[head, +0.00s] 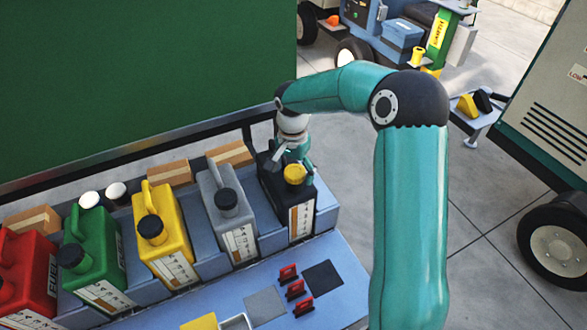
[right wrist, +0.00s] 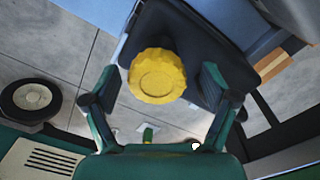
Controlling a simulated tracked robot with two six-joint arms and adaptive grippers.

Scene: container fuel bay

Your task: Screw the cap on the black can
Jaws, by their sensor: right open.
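The black can (head: 273,190) stands at the right end of the row of cans on the blue rack. A yellow ribbed cap (head: 295,174) sits at its top, over where its spout is; I cannot tell whether it is threaded. My right gripper (head: 291,168) is over the can's top with its fingers spread around the cap. In the right wrist view the open fingers (right wrist: 155,90) stand to either side of the yellow cap (right wrist: 157,78), with visible gaps, and the black can (right wrist: 200,40) lies beyond. My left gripper is not in view.
Grey (head: 228,212), yellow (head: 160,235), green (head: 92,256) and red (head: 25,270) cans with black caps stand to the left. Three red clips (head: 295,290) and a dark square (head: 323,278) are on the blue bench front. A green container wall (head: 140,80) rises behind.

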